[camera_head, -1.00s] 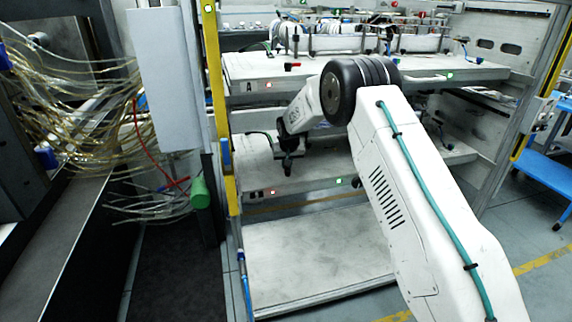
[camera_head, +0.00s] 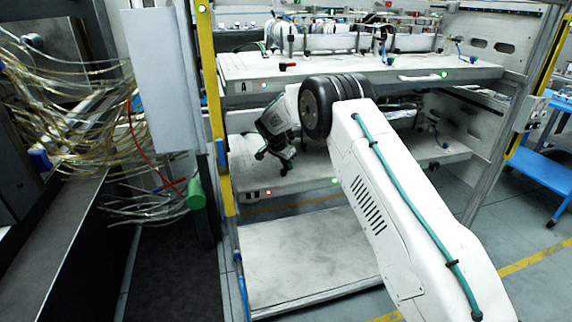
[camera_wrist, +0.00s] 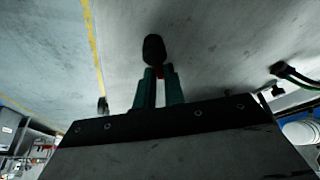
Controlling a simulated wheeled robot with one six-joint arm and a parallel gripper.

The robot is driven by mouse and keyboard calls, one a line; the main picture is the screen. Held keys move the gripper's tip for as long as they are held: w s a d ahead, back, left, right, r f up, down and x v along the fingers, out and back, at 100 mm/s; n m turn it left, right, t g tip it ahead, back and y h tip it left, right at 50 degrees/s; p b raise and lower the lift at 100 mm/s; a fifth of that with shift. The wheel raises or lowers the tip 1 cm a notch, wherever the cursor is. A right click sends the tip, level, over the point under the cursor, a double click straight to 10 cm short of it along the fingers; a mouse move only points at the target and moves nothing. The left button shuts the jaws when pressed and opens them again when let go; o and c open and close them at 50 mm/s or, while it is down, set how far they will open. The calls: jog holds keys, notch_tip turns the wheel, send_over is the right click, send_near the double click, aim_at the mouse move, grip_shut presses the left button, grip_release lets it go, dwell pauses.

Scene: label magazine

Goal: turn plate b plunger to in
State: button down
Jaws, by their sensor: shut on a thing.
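Plate B (camera_head: 310,182) is the middle shelf, with a red light and a green light on its front edge. My gripper (camera_head: 272,155) is over its left front part, tilted. In the wrist view my gripper (camera_wrist: 157,72) has its teal fingers close together. A dark rounded shape lies at the fingertips. Most of the plunger is hidden by the fingers, and I cannot tell whether it is in or out.
Plate A (camera_head: 330,74) is the shelf above, with a red-topped plunger (camera_head: 288,66) and hoses on it. A yellow post (camera_head: 212,110) stands close on the left. A bare lower shelf (camera_head: 300,262) lies below. A green hose (camera_wrist: 296,77) shows right in the wrist view.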

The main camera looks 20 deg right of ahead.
jog(key=m+g, duration=0.1)
jog(key=m, duration=0.1)
jog(key=m+g, duration=0.1)
jog(key=m, duration=0.2)
jog(key=shift+s+m, duration=0.3)
jog(key=shift+s, duration=0.1)
dwell(0.4)
jog(key=c, duration=1.5)
grip_release()
